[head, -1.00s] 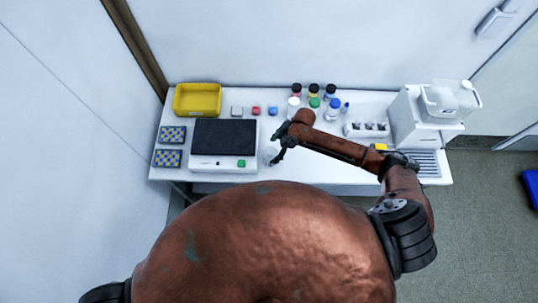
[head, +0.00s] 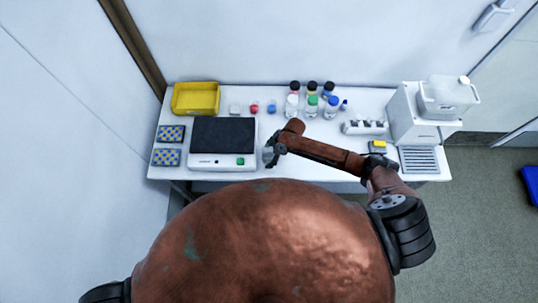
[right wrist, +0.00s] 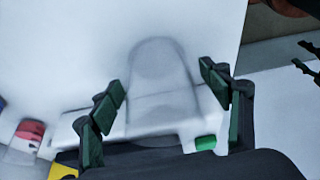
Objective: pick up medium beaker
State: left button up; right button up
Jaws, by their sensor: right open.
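The clear beaker (right wrist: 163,85) stands upright on the white table, between the two spread fingers of my right gripper (right wrist: 165,105) in the right wrist view. The fingers are open, with gaps on both sides of the glass. In the head view my right gripper (head: 271,153) is low at the beaker, just right of the black-topped device; the beaker is small and partly covered there. Dark prongs (right wrist: 307,57) at the right edge of the right wrist view look like part of my left gripper, cut off by the frame; the head view does not show it.
The white device with a black top (head: 222,137) stands close left of the beaker. Several capped bottles (head: 312,100) stand behind. A yellow bin (head: 196,112), blue-yellow racks (head: 167,157), a vial holder (head: 364,127) and a white machine (head: 408,112) share the table (head: 335,180).

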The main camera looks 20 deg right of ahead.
jog(key=c, duration=1.3)
jog(key=shift+r, duration=0.1)
